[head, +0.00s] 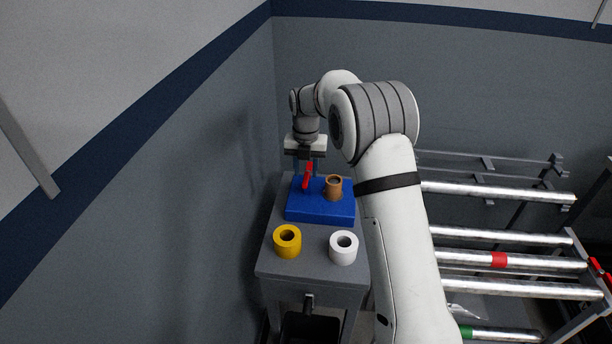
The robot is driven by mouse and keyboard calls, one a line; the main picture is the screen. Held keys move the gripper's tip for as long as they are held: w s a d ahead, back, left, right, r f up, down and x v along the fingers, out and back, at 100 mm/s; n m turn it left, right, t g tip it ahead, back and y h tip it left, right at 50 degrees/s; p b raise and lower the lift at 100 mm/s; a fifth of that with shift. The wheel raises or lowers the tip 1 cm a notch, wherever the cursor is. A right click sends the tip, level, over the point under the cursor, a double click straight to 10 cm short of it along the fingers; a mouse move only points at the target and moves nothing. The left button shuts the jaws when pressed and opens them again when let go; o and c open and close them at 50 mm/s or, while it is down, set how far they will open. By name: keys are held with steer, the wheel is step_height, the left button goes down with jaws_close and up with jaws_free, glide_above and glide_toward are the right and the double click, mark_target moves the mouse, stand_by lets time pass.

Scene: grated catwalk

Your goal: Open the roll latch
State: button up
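A blue block (320,211) lies on the grey stand. A red upright lever (307,178), which looks like the roll latch, rises from its left part, leaning slightly. A brown roll (334,189) stands on the block just right of the lever. My gripper (305,165) points down at the far side of the block, just above and behind the lever's top in this view. The fingers are small and dark here. I cannot tell their opening or whether they touch the lever.
A yellow roll (287,242) and a white roll (343,247) stand on the near part of the grey stand (312,268). A wall (215,190) runs close along the left. A rack of metal bars (510,237) stands to the right.

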steer(key=shift+r, duration=2.4)
steer(key=shift+s+d+r, duration=0.1)
steer(key=shift+r, duration=0.05)
steer(key=s+d+r+m+t, duration=0.1)
steer(key=s+d+r+m, duration=0.4)
steer(key=s+m, duration=0.3)
steer(key=s+d+r+m, duration=0.5)
steer(key=s+m, duration=0.3)
steer(key=s+d+f+m, duration=0.1)
steer(key=s+d+m, duration=0.2)
steer(key=s+m, duration=0.6)
steer(key=s+d+f+m+t, duration=0.1)
steer(key=s+d+f+m, duration=0.1)
steer(key=s+m, duration=0.7)
steer(key=s+d, duration=0.1)
steer(key=s, duration=0.2)
steer(key=shift+d+f+m+t, duration=0.3)
steer(key=shift+m, duration=0.1)
